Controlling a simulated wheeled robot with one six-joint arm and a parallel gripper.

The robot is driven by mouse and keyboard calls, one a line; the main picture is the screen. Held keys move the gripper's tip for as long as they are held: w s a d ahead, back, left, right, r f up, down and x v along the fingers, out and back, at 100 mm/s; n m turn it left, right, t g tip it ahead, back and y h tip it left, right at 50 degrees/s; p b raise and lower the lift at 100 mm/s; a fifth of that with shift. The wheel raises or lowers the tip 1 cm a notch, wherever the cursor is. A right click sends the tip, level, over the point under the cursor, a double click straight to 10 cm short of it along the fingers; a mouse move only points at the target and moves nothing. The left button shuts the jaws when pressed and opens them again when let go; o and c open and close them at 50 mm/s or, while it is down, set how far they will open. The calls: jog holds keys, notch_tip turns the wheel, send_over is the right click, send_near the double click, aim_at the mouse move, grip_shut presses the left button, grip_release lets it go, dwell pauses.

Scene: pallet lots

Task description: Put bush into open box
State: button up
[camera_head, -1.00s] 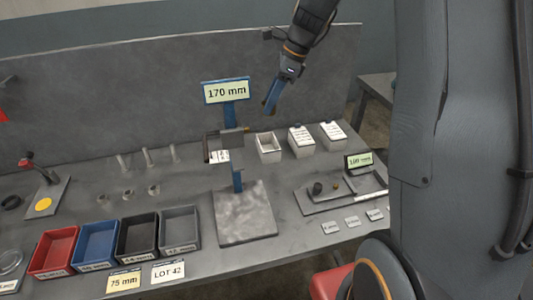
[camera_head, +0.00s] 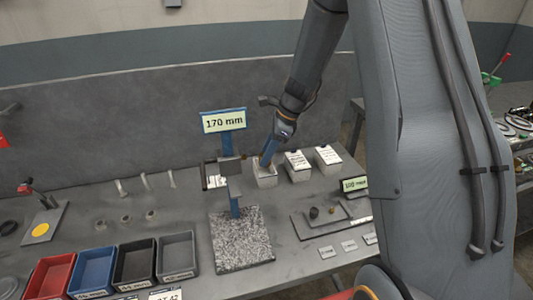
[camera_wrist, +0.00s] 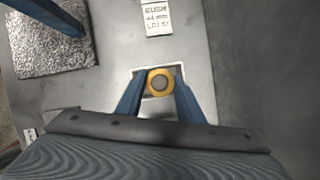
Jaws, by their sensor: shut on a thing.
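The bush (camera_wrist: 160,82) is a yellow ring with a grey centre, seen end-on in the wrist view. My gripper (camera_wrist: 159,90) is shut on it, with one blue finger on each side. In the head view my gripper (camera_head: 267,163) points down at the open box (camera_head: 265,182), a small white box at the left of a row. The box also shows in the wrist view (camera_wrist: 179,72), with its rim around and behind the bush. I cannot tell how deep the bush sits relative to the rim. In the head view the fingers hide part of the opening.
Two white boxes with labelled tops (camera_head: 298,170) (camera_head: 328,159) stand just right of the open box. A gauge stand with a "170 mm" display (camera_head: 223,121) rises on the left, over a granite base (camera_head: 240,240). Coloured bins (camera_head: 93,268) stand front left.

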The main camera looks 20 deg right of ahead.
jog(key=shift+f, duration=0.15)
jog(key=shift+f, duration=0.35)
jog(key=shift+f, duration=0.15)
jog(key=o, duration=1.2)
